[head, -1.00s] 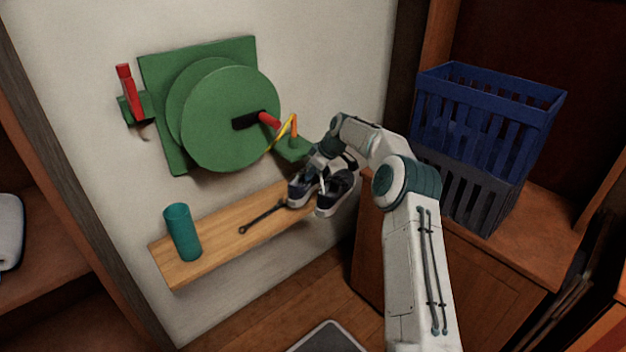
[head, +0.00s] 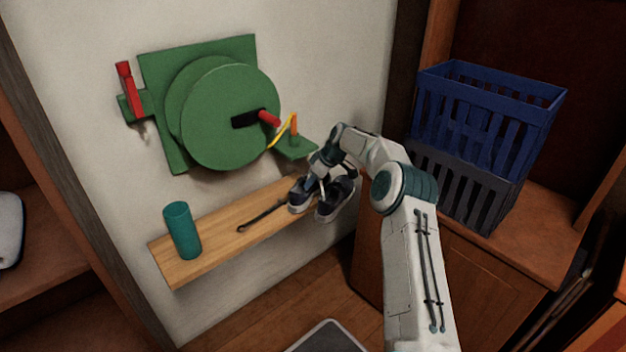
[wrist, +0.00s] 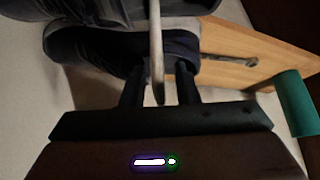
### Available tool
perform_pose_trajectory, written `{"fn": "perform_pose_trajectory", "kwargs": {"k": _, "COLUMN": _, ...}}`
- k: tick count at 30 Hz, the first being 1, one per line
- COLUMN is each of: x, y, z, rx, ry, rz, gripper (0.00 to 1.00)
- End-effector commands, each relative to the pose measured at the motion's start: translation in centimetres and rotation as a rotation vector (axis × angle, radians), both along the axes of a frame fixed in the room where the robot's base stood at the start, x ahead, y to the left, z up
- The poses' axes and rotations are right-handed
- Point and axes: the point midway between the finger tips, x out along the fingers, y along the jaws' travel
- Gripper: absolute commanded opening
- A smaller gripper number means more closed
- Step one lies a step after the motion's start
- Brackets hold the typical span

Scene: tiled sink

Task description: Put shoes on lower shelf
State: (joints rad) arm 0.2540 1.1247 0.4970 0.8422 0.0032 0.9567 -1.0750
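A pair of dark shoes with pale soles sits at the right end of the wooden wall shelf; the left shoe (head: 300,197) and the right shoe (head: 335,202) are side by side, the right one at the shelf's front edge. My gripper (head: 322,182) is down at the shoes. In the wrist view, my gripper's two dark fingers (wrist: 158,88) stand apart against a dark shoe (wrist: 75,48), with a pale strip between them. Their tips are hidden, so I cannot tell if they grip. The wooden shelf (head: 190,268) also shows in the wrist view (wrist: 228,42).
A teal cup (head: 182,231) and a dark wrench-like tool (head: 262,216) are on the shelf. A green wall reel (head: 225,115) hangs above. Stacked blue (head: 485,120) and grey crates (head: 465,190) stand on the cabinet right. A grey-topped object (head: 330,338) lies on the floor.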

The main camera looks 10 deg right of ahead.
Motion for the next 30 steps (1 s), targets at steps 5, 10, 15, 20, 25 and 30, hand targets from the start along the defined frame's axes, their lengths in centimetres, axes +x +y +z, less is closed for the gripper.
{"fn": "perform_pose_trajectory", "kwargs": {"k": 5, "x": 0.0, "y": 0.0, "z": 0.0, "rx": 0.0, "ry": 0.0, "rz": 0.0, "gripper": 0.31}}
{"fn": "perform_pose_trajectory", "kwargs": {"k": 10, "x": 0.0, "y": 0.0, "z": 0.4, "rx": 0.0, "ry": -0.001, "rz": 0.0, "gripper": 0.31}}
{"fn": "perform_pose_trajectory", "kwargs": {"k": 15, "x": -0.5, "y": -1.0, "z": 2.4, "rx": 0.0, "ry": -0.003, "rz": -0.001, "gripper": 0.31}}
{"fn": "perform_pose_trajectory", "kwargs": {"k": 20, "x": -1.5, "y": -2.4, "z": 5.4, "rx": -0.001, "ry": -0.003, "rz": -0.002, "gripper": 0.31}}
{"fn": "perform_pose_trajectory", "kwargs": {"k": 25, "x": -2.5, "y": -3.8, "z": 8.4, "rx": -0.001, "ry": -0.002, "rz": -0.001, "gripper": 0.31}}
{"fn": "perform_pose_trajectory", "kwargs": {"k": 30, "x": -3.1, "y": -4.6, "z": 10.1, "rx": 0.001, "ry": -0.001, "rz": -0.001, "gripper": 0.31}}
